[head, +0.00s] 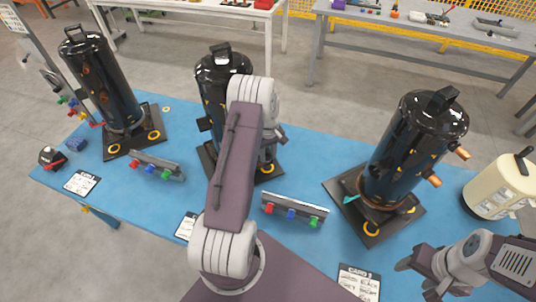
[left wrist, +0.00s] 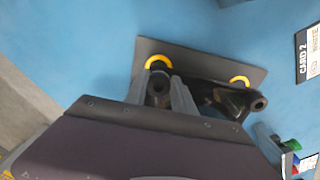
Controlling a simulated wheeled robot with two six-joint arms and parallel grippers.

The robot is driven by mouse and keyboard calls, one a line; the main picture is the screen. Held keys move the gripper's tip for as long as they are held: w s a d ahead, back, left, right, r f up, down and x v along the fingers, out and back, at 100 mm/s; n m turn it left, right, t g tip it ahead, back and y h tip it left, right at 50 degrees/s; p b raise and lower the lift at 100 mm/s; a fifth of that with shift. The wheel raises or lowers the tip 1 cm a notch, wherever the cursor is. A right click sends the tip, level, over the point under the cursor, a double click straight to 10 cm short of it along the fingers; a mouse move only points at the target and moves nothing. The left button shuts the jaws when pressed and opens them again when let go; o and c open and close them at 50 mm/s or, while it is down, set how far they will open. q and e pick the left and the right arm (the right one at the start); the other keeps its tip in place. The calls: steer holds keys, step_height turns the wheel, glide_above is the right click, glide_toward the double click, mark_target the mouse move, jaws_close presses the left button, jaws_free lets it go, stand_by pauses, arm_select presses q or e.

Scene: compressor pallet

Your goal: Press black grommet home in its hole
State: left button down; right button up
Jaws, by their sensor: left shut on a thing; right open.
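The middle black compressor (head: 211,85) stands upright on a dark base plate (head: 240,183), partly hidden behind my left arm. My left gripper (head: 268,150) is beside it, low over the plate's right side, its fingertips mostly hidden in the head view. In the left wrist view, its fingers (left wrist: 166,95) are shut on a small dark round piece, apparently the black grommet (left wrist: 159,86). That piece is right by a yellow ring (left wrist: 157,62) on the plate; whether it sits in the hole cannot be told. A second yellow ring (left wrist: 240,80) is farther right. My right gripper (head: 424,275) is open and empty.
Black compressors stand at left (head: 101,80) and right (head: 415,140) on the blue table (head: 310,165). Racks with coloured pieces (head: 156,165) (head: 294,210) lie in front. A cream canister (head: 497,190) is at far right. A printed card (head: 358,284) is near my right gripper.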

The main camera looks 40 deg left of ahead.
mark_target(268, 159)
arm_select(q)
steer(key=shift+f+b, duration=0.4)
steer(key=shift+f, duration=0.3)
steer(key=c, duration=1)
jaws_free()
steer(key=shift+o, duration=0.2)
step_height(268, 159, up, 9)
steer(key=shift+r, duration=0.1)
